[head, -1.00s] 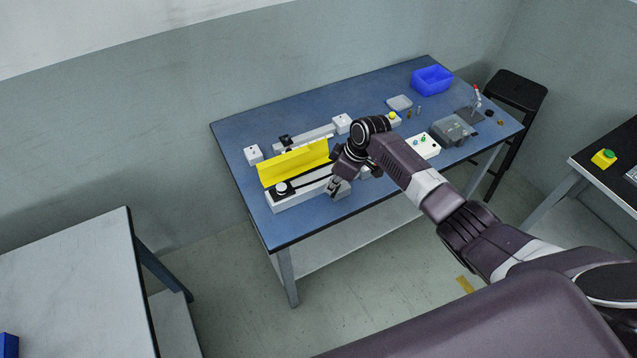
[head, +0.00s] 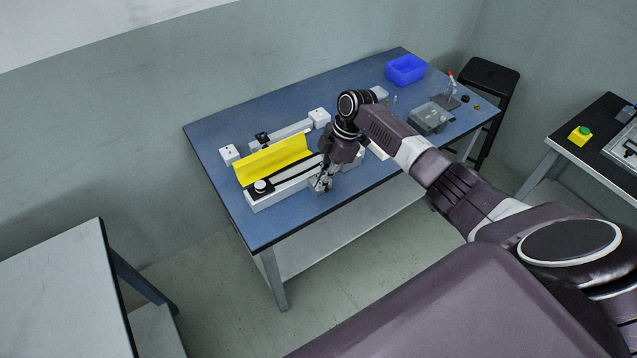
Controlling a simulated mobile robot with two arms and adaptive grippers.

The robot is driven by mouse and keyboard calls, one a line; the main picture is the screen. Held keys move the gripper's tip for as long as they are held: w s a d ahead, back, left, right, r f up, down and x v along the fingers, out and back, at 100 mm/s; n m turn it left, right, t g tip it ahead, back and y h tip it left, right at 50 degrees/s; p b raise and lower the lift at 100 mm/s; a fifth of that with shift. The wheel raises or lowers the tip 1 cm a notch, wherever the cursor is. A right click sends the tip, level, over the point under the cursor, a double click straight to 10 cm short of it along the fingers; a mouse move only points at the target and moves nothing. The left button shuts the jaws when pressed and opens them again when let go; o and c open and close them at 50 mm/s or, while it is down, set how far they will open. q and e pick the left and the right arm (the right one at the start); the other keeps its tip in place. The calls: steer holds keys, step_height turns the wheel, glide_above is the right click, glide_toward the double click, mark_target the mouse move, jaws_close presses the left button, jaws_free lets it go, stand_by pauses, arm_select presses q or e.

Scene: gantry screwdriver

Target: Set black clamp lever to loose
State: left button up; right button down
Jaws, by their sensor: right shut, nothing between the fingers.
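A gantry fixture stands on the blue table, with a white front rail (head: 285,190), a yellow panel (head: 275,157) and a white back rail (head: 292,130). A round black-and-white knob (head: 262,186) sits at the front rail's left end. A small black part (head: 263,138) sits by the back rail. I cannot tell which dark part is the black clamp lever; it may be hidden behind my gripper. My right gripper (head: 322,184) points down, shut and empty, at the front rail's right end. I cannot tell whether it touches the rail. My left gripper is out of view.
The blue table (head: 225,128) also holds a blue bin (head: 406,70) and a grey case (head: 430,117) to the right. A black stool (head: 489,75) stands behind its right end. Another table with a green-topped yellow button box (head: 580,135) is at far right.

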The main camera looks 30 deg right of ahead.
steer(key=shift+w+d+f+b, duration=0.1)
steer(key=shift+w+d+b, duration=0.05)
steer(key=shift+w+b, duration=0.7)
steer(key=shift+s, duration=0.1)
steer(key=shift+a, duration=0.25)
steer(key=a, duration=0.1)
steer(key=a+p, duration=0.1)
steer(key=w+a+r+p, duration=0.1)
steer(key=shift+a, duration=0.15)
steer(key=b+v, duration=0.2)
steer(key=v, duration=0.7)
steer(key=shift+s, duration=0.15)
steer(key=shift+r, duration=0.1)
